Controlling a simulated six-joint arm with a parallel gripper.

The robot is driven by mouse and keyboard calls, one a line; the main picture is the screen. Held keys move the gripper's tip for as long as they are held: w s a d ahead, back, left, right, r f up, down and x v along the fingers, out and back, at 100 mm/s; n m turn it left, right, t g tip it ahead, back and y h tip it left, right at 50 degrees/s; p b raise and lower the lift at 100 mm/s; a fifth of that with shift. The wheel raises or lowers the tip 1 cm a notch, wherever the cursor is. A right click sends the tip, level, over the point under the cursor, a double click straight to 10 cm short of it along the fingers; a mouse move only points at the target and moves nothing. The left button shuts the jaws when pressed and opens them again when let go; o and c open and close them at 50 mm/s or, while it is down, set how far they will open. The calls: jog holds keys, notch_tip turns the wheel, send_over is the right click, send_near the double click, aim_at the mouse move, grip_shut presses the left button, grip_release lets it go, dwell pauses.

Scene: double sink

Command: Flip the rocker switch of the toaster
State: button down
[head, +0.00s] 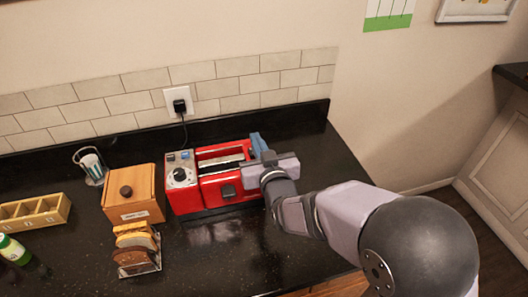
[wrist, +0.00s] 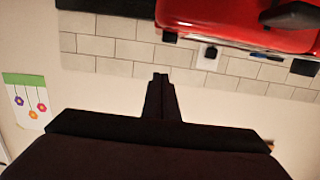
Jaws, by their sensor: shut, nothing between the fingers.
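The red toaster (head: 215,194) stands on the black counter, its cord running to a wall outlet. Its left end has a round dial (head: 181,176) and two small switch-like parts (head: 178,156) above it; I cannot make out which is the rocker or its position. My gripper (head: 258,146) is at the toaster's right end, away from the dial, and hides part of that end. In the wrist view my gripper (wrist: 160,78) is shut and empty, with part of the red toaster (wrist: 235,22) at the upper right.
A wooden box (head: 133,194) with a dark knob stands just left of the toaster. A bread rack (head: 137,250) with slices is in front of the box. The outlet (head: 179,103) is on the tiled wall behind. The counter in front of the toaster is clear.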

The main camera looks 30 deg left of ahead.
jog(key=r+b+v, duration=0.1)
jog(key=b+v, duration=0.1)
jog(key=v, duration=0.5)
jog(key=shift+s+r, duration=0.2)
jog(key=shift+r, duration=0.2)
jog(key=shift+d, duration=0.15)
jog(key=shift+w+d+f, duration=0.1)
jog(key=w+d+f+m+g+h, duration=0.15)
jog(key=d+f+h, duration=0.25)
jog(key=d+f, duration=0.5)
jog(key=w+d+f+m+g+h, duration=0.1)
jog(key=d+f+m+g+h, duration=0.4)
jog(key=d, duration=0.9)
jog(key=s+d+f+m+g+h, duration=0.1)
jog(key=s+d+f+g, duration=0.1)
jog(key=s+d, duration=0.5)
jog(key=s+d+f+m+g+h, duration=0.1)
jog(key=s+d+f+g, duration=0.2)
jog(key=s+d, duration=0.5)
jog(key=d+f, duration=0.1)
jog(key=d, duration=0.2)
jog(key=shift+h, duration=0.3)
jog(key=shift+s+f+m, duration=0.1)
jog(key=shift+s+m, duration=0.05)
jog(key=shift+m, duration=0.1)
